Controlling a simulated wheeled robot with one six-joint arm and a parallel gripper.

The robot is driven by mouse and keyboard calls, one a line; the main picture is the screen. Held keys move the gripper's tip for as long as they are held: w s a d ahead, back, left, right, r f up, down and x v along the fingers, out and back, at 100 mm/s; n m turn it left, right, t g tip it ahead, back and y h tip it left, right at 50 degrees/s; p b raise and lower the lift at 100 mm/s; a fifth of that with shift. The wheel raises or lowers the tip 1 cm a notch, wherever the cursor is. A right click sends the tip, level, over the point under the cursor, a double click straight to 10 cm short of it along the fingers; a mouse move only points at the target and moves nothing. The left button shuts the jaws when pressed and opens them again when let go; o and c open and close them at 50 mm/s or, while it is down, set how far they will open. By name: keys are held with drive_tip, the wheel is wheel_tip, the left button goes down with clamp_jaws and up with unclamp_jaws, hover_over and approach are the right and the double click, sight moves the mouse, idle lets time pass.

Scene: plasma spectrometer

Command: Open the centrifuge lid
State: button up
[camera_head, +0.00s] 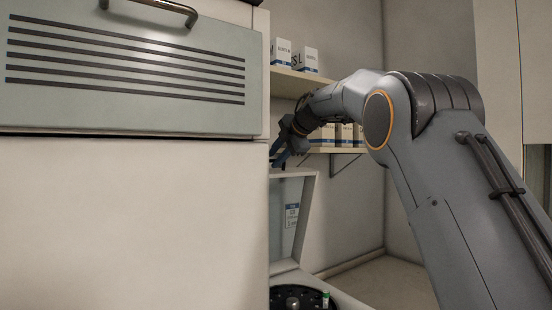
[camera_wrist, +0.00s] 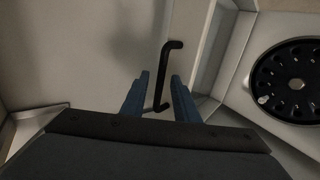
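The centrifuge lid (camera_head: 278,215) stands raised, close to upright, at the back of the centrifuge in the head view. The rotor (camera_head: 292,303) below it is uncovered, and the round black rotor also shows at the right of the wrist view (camera_wrist: 294,83). My gripper (camera_head: 280,150) is at the lid's top edge in the head view. In the wrist view, my gripper's blue fingers (camera_wrist: 159,78) are apart. The black bar handle (camera_wrist: 165,75) lies between them, with a gap visible on both sides. Whether either finger touches the handle I cannot tell.
A large pale cabinet (camera_head: 130,225) with a vented panel (camera_head: 130,70) hides the left part of the centrifuge. Shelves with white boxes (camera_head: 306,58) are on the wall behind my arm. A small green-and-white tube (camera_head: 326,299) sits at the rotor.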

drive_tip(key=b+v, duration=0.2)
drive_tip(key=v, duration=0.5)
drive_tip(key=shift+s+b, duration=0.15)
drive_tip(key=shift+b, duration=0.25)
drive_tip(key=shift+d+r, duration=0.1)
drive_tip(key=shift+r, duration=0.05)
